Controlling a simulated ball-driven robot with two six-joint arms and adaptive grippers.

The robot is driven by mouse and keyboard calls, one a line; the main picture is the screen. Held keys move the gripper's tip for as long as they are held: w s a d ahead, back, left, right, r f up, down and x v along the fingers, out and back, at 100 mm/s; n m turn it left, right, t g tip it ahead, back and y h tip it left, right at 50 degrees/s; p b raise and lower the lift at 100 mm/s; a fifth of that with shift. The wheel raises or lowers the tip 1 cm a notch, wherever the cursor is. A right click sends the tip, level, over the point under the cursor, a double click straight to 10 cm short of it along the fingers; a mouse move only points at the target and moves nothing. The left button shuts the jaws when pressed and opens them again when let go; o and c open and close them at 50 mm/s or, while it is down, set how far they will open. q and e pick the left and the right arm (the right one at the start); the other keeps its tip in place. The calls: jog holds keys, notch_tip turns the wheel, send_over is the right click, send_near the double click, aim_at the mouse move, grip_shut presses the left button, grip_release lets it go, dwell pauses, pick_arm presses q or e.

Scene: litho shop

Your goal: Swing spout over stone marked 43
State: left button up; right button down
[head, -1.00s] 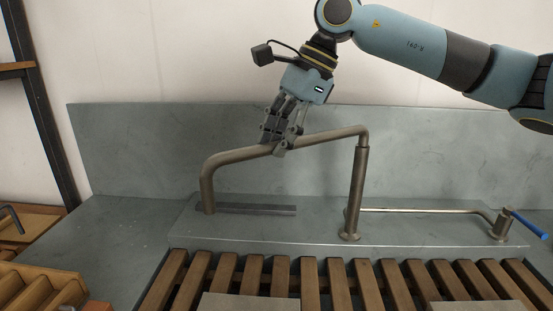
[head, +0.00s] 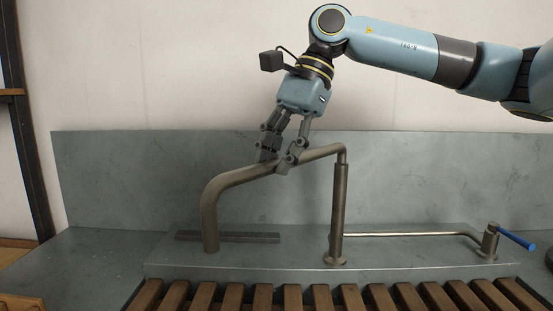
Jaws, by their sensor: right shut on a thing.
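The spout (head: 235,181) is a bent brown-grey metal pipe on an upright post (head: 339,210) at the back of the sink. Its outlet end points down on the left, above the grey ledge and in front of a dark flat bar. My right gripper (head: 279,164) comes from above and is shut on the spout's horizontal run, around its middle. No stone and no mark 43 shows in the head view now. My left gripper is not in view.
A slatted wooden rack (head: 290,299) runs along the bottom edge. A grey backsplash (head: 420,180) stands behind the spout. A thin pipe leads right to a valve with a blue lever (head: 515,238). A dark bar (head: 228,237) lies on the ledge.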

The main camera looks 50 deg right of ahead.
jog(key=c, duration=1.2)
grip_release()
jog(key=shift+o, duration=0.2)
notch_tip(320, 180, up, 10)
